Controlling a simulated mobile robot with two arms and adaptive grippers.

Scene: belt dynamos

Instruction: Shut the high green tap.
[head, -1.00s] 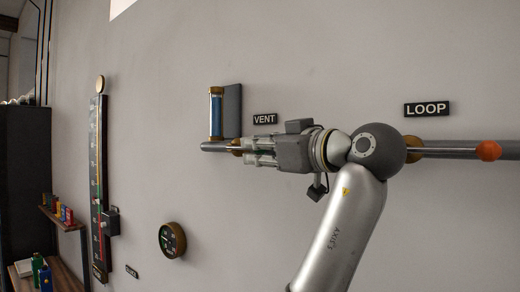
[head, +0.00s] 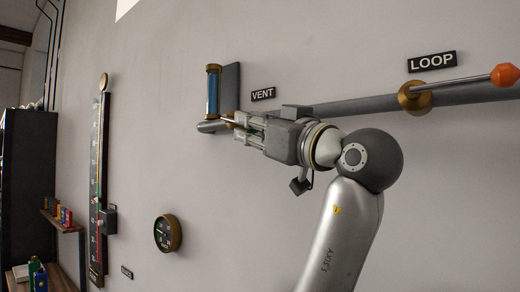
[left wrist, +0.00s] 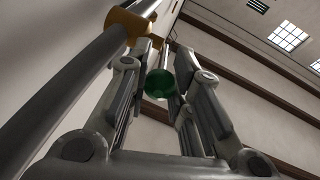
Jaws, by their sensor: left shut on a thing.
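The green tap's ball-shaped knob (left wrist: 160,84) shows between my fingers in the left wrist view, with its brass body (left wrist: 132,22) on the pipe just beyond. In the head view this tap sits under the VENT sign (head: 263,94), near the pipe's left end. Its brass part (head: 241,117) peeks out beside the fingers, which hide the knob. My left gripper (head: 246,130) is shut on the green knob, slightly below the pipe (head: 365,105). My right gripper is in neither view.
An orange-knobbed tap (head: 504,75) sticks out under the LOOP sign (head: 432,61) at right. A blue sight glass (head: 213,92) stands left of the VENT sign. A round gauge (head: 167,233) and a tall scale (head: 99,190) are on the wall lower left.

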